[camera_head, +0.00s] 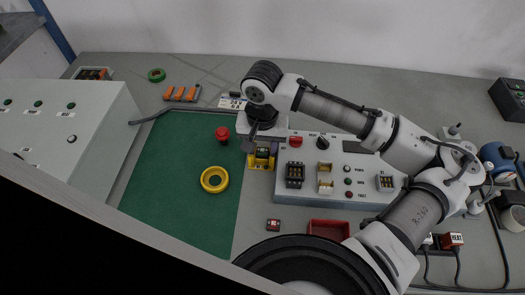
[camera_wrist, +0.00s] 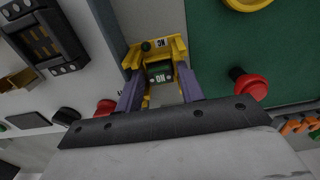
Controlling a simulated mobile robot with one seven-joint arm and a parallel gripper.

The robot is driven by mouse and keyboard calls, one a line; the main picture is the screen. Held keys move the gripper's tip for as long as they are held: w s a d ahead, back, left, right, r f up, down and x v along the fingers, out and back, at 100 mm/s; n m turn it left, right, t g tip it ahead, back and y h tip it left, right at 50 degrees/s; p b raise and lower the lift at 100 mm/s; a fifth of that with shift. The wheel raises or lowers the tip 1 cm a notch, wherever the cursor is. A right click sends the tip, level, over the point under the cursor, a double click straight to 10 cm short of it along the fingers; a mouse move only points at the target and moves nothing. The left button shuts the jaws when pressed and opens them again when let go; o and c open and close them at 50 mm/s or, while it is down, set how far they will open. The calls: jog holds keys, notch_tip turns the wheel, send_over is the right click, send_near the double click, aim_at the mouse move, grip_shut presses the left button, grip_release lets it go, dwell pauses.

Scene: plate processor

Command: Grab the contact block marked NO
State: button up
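The contact block (camera_wrist: 158,71) is small and dark green with a white NO mark. My gripper (camera_wrist: 160,84) has two purple fingers, one on each side of the block. They look spread, with a narrow gap to the block. In the head view my gripper (camera_head: 260,145) points down at the holder, partly covering it.
A red button (camera_head: 222,133) and a yellow ring (camera_head: 214,179) are on the green mat (camera_head: 165,195) to the left. The control panel (camera_head: 310,193) stands close on the right. A red tray (camera_head: 328,229) and a small red block (camera_head: 273,225) lie in front.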

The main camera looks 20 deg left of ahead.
jog(key=c, duration=0.7)
jog(key=shift+r, duration=0.2)
